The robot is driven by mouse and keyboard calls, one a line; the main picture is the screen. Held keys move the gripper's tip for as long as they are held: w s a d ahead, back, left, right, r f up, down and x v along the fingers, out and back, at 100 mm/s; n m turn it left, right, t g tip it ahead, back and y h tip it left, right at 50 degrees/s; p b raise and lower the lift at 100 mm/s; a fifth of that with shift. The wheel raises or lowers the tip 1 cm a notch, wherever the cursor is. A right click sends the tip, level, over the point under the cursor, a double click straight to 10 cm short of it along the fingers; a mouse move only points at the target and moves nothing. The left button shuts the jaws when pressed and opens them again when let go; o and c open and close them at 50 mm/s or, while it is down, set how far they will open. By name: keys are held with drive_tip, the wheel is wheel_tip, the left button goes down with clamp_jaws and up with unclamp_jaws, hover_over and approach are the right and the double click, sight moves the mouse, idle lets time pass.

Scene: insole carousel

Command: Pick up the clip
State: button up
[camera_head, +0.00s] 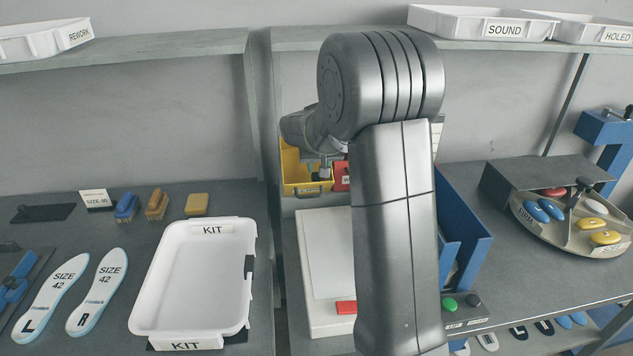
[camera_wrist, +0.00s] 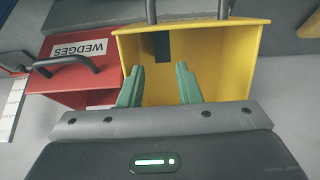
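I cannot make out a clip for certain in either view. The yellow bin (camera_wrist: 216,61) is in front of my gripper in the wrist view, and a small dark rectangular patch (camera_wrist: 162,46) shows at its far wall; I cannot tell what it is. My gripper (camera_wrist: 160,78) has two green fingers, set well apart with nothing between them, at the bin's opening. In the head view the yellow bin (camera_head: 293,176) is partly hidden by my arm, and my fingers there are too small to read.
A blue holder (camera_head: 465,225) and a carousel (camera_head: 570,235) stand at right.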

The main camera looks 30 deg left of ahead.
sight(316, 175)
drive_tip(key=x, duration=0.5)
drive_tip(key=shift+s+a+p, duration=0.1)
drive_tip(key=shift+a+p, duration=0.05)
drive_tip(key=shift+p, duration=0.25)
drive_tip(key=shift+r, duration=0.1)
drive_tip(key=shift+c, duration=0.2)
clamp_jaws()
